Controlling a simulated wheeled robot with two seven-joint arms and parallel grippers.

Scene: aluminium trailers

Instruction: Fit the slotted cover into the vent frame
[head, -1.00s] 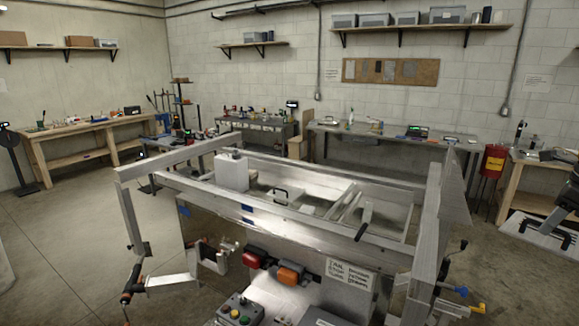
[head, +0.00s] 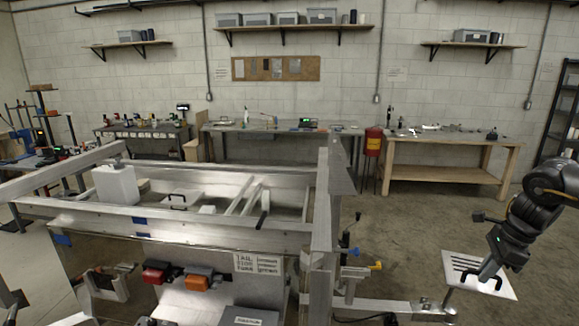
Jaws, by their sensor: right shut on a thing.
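The slotted cover (head: 508,289) is a thin pale plate with several dark parallel slots, at the lower right of the head view. The fingers are dark and small, so the exact grip is hard to make out. I cannot pick out the vent frame in this view. My left gripper is not in view.
The trailer's upright corner post (head: 322,215) and a bracket with levers and a yellow knob (head: 376,266) stand left of the cover. A wooden workbench (head: 450,148) is behind on the right. Open concrete floor (head: 430,220) lies between.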

